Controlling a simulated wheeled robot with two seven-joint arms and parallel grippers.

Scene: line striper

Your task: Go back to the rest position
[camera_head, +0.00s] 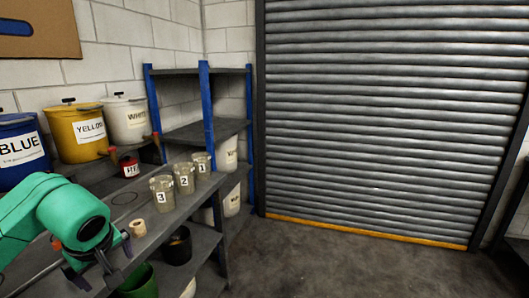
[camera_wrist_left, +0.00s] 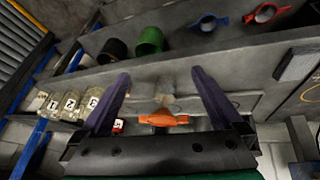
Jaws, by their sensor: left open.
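My left arm (camera_head: 72,214), green with a dark end, comes in from the left over the workbench in the head view. In the left wrist view my left gripper (camera_wrist_left: 163,88) has its two purple fingers spread wide apart, with nothing held between them. An orange tap handle (camera_wrist_left: 163,120) shows beyond the gripper base, between the fingers; I cannot tell how far off it is. My right gripper is in neither view.
Blue (camera_head: 22,150), yellow (camera_head: 82,132) and white (camera_head: 127,120) buckets line the wall. Cups numbered 3 (camera_head: 162,194), 2 (camera_head: 184,179) and 1 (camera_head: 202,166) stand along the bench, near a beige roll (camera_head: 138,228). Open floor (camera_head: 340,262) lies before the shutter (camera_head: 385,120).

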